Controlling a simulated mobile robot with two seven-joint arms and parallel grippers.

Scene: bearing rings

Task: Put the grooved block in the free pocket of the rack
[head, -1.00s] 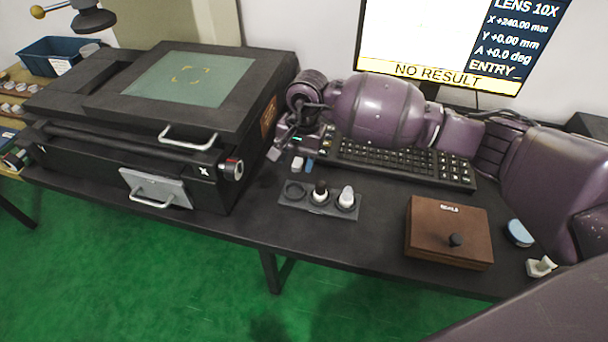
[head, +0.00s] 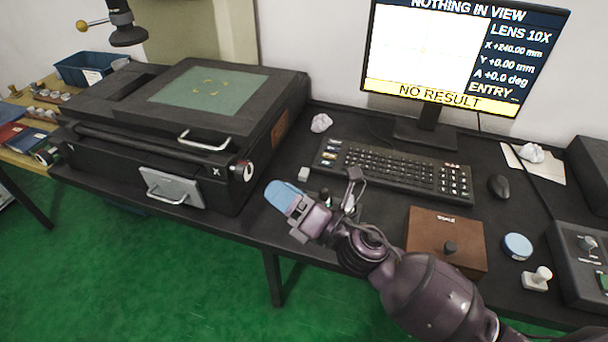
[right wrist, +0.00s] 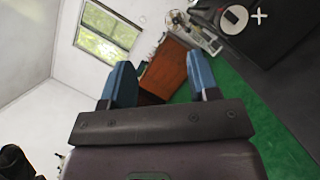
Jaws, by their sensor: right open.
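A small pale grey block (head: 304,174) stands on the dark table left of the keyboard; it is too small to show a groove. The rack is mostly hidden behind my right gripper (head: 281,196); the dark top (head: 325,193) and white body (head: 349,203) of two items in it show. Its free pocket is hidden now. My right gripper is open, raised in front of the block, with its blue fingers pointing up and left. In the right wrist view, the fingers (right wrist: 158,66) are apart with nothing between them. My left gripper is out of view.
The big black measuring machine (head: 130,135) stands left. The keyboard (head: 395,170) and monitor (head: 465,50) are behind. A brown box (head: 432,232), blue disc (head: 517,246), white knobbed piece (head: 537,279) and mouse (head: 499,186) are at right.

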